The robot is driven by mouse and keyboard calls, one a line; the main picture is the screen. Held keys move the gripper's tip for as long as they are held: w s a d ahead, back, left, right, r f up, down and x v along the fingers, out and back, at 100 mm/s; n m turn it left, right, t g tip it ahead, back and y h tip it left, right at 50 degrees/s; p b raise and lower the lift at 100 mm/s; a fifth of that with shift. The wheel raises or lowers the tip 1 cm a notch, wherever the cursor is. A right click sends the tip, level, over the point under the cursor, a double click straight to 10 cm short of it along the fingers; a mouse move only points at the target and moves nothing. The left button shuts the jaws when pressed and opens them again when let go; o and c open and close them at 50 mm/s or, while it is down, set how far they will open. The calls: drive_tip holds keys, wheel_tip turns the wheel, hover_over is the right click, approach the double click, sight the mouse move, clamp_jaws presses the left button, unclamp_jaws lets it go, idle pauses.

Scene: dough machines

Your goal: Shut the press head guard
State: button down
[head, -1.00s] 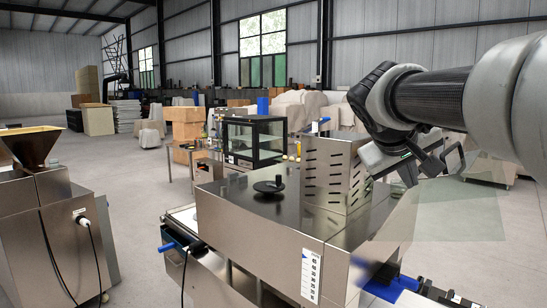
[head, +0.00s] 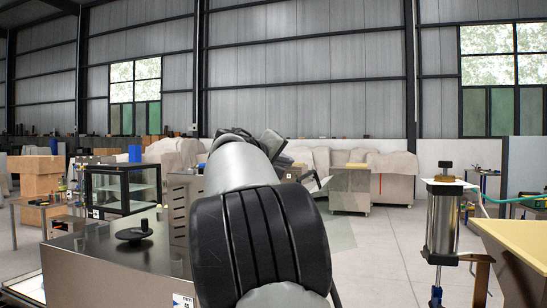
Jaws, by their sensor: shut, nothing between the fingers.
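The press is the steel machine (head: 95,265) at the lower left, with a black hand knob (head: 136,232) on top and a slotted steel housing (head: 180,215) behind it. A clear, faintly tinted panel (head: 340,232), which looks like the press head guard, sticks out at the right of my arm. My arm covers its left part and the machine's right side, so its hinge and exact angle are hidden. My gripper (head: 316,183) is beyond my arm, above the panel, and mostly hidden. It is shut and empty. I cannot tell whether it touches the panel.
A black glass-sided cabinet (head: 122,190) stands behind the press at the left. A vertical cylinder unit (head: 442,222) and a table with a pale yellow top (head: 518,240) stand at the right. Open grey floor (head: 395,250) lies between the panel and the cylinder.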

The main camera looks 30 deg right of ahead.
drive_tip(key=s+d+f, duration=0.1)
drive_tip(key=s+d+f+b, duration=0.1)
drive_tip(key=shift+d+f+b, duration=0.25)
drive_tip(key=shift+d+b, duration=0.05)
drive_tip(key=shift+d, duration=0.1)
drive_tip(key=shift+s+f, duration=0.1)
